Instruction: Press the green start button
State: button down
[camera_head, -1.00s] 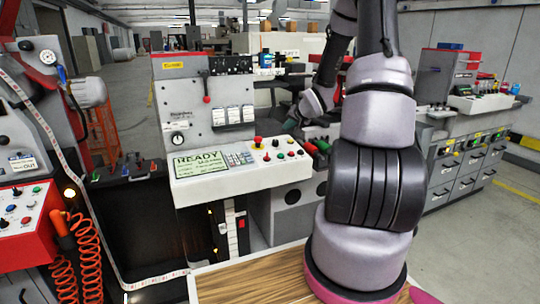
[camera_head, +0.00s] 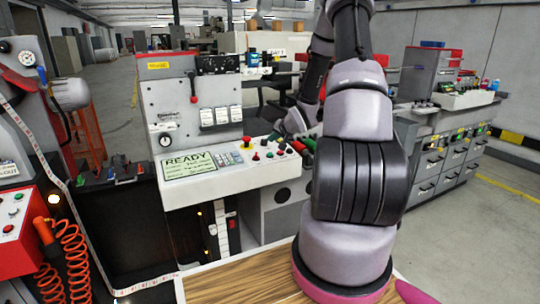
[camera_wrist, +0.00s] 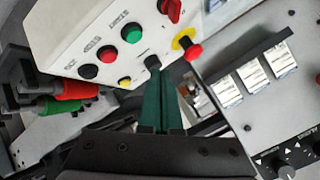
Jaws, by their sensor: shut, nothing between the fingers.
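The green button (camera_wrist: 131,34) is a round cap in a dark ring on the pale sloping control panel (camera_wrist: 75,25) in the wrist view. My gripper (camera_wrist: 153,68) is shut and empty, its green fingers pointing at the panel. The fingertips show below and right of the green button, apart from it in the picture; whether they touch the panel I cannot tell. In the head view my gripper (camera_head: 275,136) is over the panel's back right part, partly hidden by my arm.
A red button (camera_wrist: 106,53), a black button (camera_wrist: 88,71), a small yellow button (camera_wrist: 124,82) and a red emergency stop with yellow collar (camera_wrist: 187,45) are close by. The READY screen (camera_head: 190,164) is on the panel's left. Red and green handles (camera_wrist: 66,88) stick out beside it.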

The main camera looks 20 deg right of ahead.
jog(key=shift+w+f, duration=0.15)
jog(key=shift+f, duration=0.9)
jog(key=shift+w+f, duration=0.1)
jog(key=shift+f, duration=0.95)
dwell(0.4)
jog(key=shift+f, duration=0.4)
jog(key=shift+w+f, duration=0.15)
jog(key=shift+f, duration=0.3)
dwell(0.6)
dwell(0.3)
jog(key=shift+r, duration=0.9)
jog(key=shift+s+r, duration=0.2)
jog(key=shift+r, duration=0.6)
jog(key=shift+s+r, duration=0.15)
jog(key=shift+r, duration=0.7)
jog(key=shift+s+r, duration=0.2)
jog(key=shift+r, duration=0.6)
